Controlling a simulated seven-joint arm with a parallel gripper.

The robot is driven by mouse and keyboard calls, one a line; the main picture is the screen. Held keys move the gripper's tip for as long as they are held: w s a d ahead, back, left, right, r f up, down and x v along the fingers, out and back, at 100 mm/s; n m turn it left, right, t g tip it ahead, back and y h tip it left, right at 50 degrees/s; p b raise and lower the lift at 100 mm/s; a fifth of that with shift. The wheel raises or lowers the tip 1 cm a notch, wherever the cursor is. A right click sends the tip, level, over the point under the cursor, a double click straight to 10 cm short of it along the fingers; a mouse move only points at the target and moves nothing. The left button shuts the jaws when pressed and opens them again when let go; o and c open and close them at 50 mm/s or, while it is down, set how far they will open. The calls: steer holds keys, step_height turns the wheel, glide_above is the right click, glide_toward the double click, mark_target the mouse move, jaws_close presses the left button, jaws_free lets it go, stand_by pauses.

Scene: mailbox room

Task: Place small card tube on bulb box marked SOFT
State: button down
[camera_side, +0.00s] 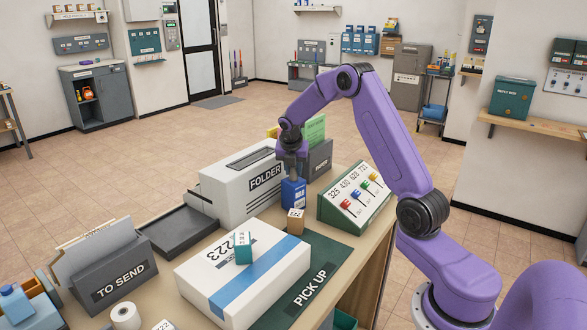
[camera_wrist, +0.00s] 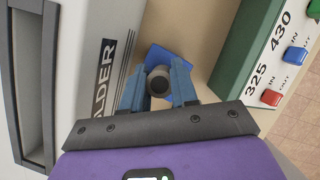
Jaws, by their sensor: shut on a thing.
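My gripper (camera_wrist: 159,88) is shut on a small card tube (camera_wrist: 159,82), whose open round end faces the wrist camera. In the side view my gripper (camera_side: 293,172) points down directly above a blue box (camera_side: 293,193) with a pale label too small to read. The blue box also shows under the tube in the wrist view (camera_wrist: 157,54). I cannot tell whether the tube touches its top. A small brown box (camera_side: 296,223) stands in front of it. A teal box (camera_side: 243,249) stands on a white parcel. The word SOFT is not readable on any box.
The grey FOLDER box (camera_side: 243,185) stands close left of my gripper. The green panel with coloured switches (camera_side: 355,197) stands to the right. The white parcel (camera_side: 225,290), green PICK UP mat (camera_side: 325,277) and TO SEND holder (camera_side: 115,280) fill the front.

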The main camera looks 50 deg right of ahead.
steer(key=shift+f, duration=0.1)
steer(key=c, duration=0.9)
jaws_free()
steer(key=shift+o, duration=0.2)
steer(key=v, duration=1.1)
steer(key=s+a+m+y, duration=0.2)
steer(key=s+a, duration=0.4)
steer(key=a, duration=0.6)
steer(key=s+a+m+y, duration=0.1)
steer(key=s+a+m, duration=0.2)
steer(key=s+a, duration=0.6)
steer(key=s+a+f+m+g, duration=0.1)
steer(key=s+a+m, duration=0.2)
steer(key=s, duration=0.8)
steer(key=s+a+f+m+y, duration=0.1)
steer(key=s+a+f+m, duration=0.1)
steer(key=s, duration=0.9)
steer(key=shift+s+a+f+m+g, duration=0.2)
steer(key=shift+a+m+g, duration=0.2)
steer(key=shift+a, duration=0.4)
